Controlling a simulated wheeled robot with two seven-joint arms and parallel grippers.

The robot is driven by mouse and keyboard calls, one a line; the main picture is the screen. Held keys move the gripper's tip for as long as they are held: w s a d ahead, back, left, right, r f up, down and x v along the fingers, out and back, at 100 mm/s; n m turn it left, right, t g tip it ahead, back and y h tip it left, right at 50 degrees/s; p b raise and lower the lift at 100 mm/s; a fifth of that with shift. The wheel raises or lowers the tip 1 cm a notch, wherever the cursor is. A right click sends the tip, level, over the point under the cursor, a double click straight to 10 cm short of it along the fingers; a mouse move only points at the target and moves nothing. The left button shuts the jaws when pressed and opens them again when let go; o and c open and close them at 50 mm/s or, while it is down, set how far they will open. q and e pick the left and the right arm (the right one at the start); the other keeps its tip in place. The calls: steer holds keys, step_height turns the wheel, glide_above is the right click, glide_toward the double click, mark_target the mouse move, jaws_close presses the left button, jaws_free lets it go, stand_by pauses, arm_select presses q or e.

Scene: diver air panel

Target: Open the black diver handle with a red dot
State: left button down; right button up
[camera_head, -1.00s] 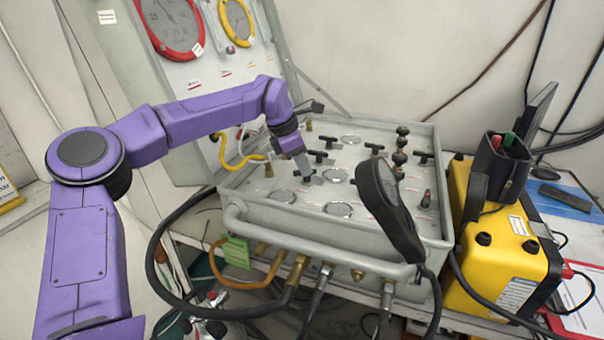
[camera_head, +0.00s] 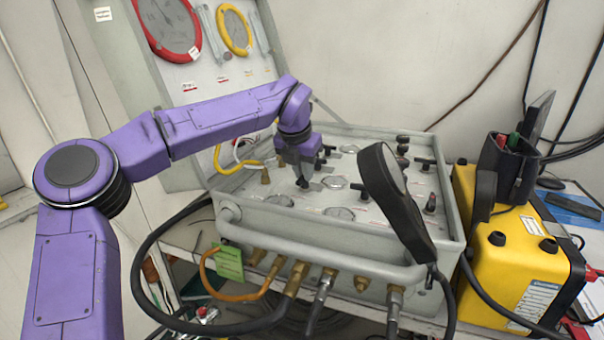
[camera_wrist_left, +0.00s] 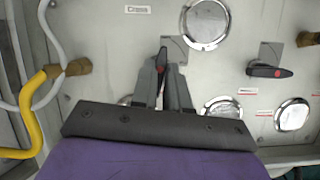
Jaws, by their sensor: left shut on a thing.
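The black handle with a red dot (camera_wrist_left: 162,60) is on the grey panel (camera_head: 275,215). In the left wrist view it lies between the two grey fingers of my left gripper (camera_wrist_left: 162,78), its tip pointing up the picture. The gripper is shut on it, and the fingers hide part of it. In the head view the left gripper (camera_head: 303,172) points down at the panel's left part, with the dark handle end just below it. My right gripper is not in view.
More black handles and knobs (camera_head: 402,150) stand on the panel to the right. Hoses and brass fittings (camera_head: 298,275) line the front edge. A yellow case (camera_head: 515,260) stands to the right.

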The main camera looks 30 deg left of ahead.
arm_select(q)
steer(key=shift+d+f+n, duration=0.1)
steer(key=shift+f+n, duration=0.2)
steer(key=shift+n, duration=0.2)
steer(key=c, duration=1.1)
jaws_free()
steer(key=shift+r, duration=0.1)
steer(key=shift+r, duration=0.35)
steer(key=v, duration=0.9)
steer(key=shift+s+d+r, duration=0.15)
steer(key=shift+d+r, duration=0.05)
steer(key=shift+r, duration=0.15)
